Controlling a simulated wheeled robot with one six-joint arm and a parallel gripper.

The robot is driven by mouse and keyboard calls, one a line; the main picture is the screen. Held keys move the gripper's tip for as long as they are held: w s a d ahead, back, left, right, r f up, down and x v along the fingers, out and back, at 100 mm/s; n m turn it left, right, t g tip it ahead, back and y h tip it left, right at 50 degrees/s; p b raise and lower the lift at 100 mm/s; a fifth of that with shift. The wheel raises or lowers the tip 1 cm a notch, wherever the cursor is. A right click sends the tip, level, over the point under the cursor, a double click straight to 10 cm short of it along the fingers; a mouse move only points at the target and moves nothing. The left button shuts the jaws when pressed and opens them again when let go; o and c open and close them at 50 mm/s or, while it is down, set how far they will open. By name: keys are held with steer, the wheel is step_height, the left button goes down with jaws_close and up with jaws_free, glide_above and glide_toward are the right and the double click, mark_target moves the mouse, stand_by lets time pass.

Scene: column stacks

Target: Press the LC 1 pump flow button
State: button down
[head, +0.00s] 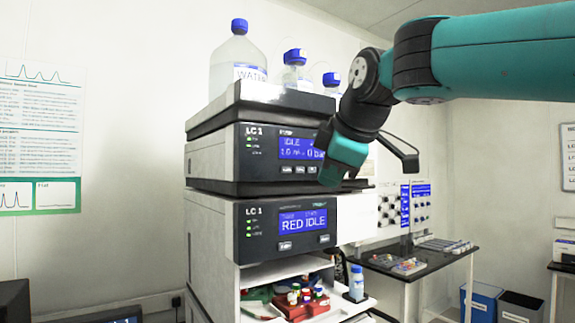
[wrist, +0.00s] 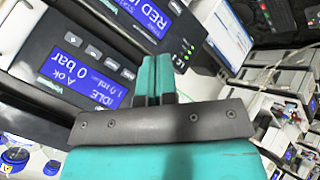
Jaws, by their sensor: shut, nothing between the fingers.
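The LC 1 pump module (head: 262,160) is the upper black-fronted unit in the stack, its blue display (head: 298,148) reading IDLE and 0 bar. A row of small buttons (head: 299,169) sits under the display; their labels are too small to read. In the wrist view the pump display (wrist: 77,80) appears upside down, with the button row (wrist: 90,48) beside it. My gripper (head: 332,176) is in front of the module's right end in the head view and hides part of it. In the wrist view its teal fingers (wrist: 157,68) are together and empty. I cannot tell whether they touch the panel.
Below is another LC 1 unit (head: 255,232) reading RED IDLE, above an open bay with a red vial rack (head: 301,308). A tray (head: 280,98) on top holds a water bottle (head: 237,65) and smaller blue-capped bottles. A side table (head: 432,266) stands to the right.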

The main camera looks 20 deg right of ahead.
mark_target(286, 170)
steer(key=shift+w+d+r, duration=0.15)
steer(key=shift+d+r, duration=0.05)
steer(key=shift+r, duration=0.35)
steer(key=shift+w+a, duration=0.1)
steer(key=shift+w, duration=0.05)
steer(key=shift+w+a+p, duration=0.45)
steer(key=shift+w+p, duration=0.3)
steer(key=shift+w, duration=0.6)
steer(key=shift+w+a+p, duration=0.4)
steer(key=shift+w+p, duration=0.3)
steer(key=shift+w, duration=0.65)
steer(key=shift+w+a+p, duration=0.45)
steer(key=shift+w+p, duration=0.3)
steer(key=shift+w, duration=0.6)
steer(key=shift+w, duration=0.1)
steer(key=shift+w+a+p, duration=0.15)
steer(key=shift+w+p, duration=0.15)
steer(key=shift+p, duration=0.05)
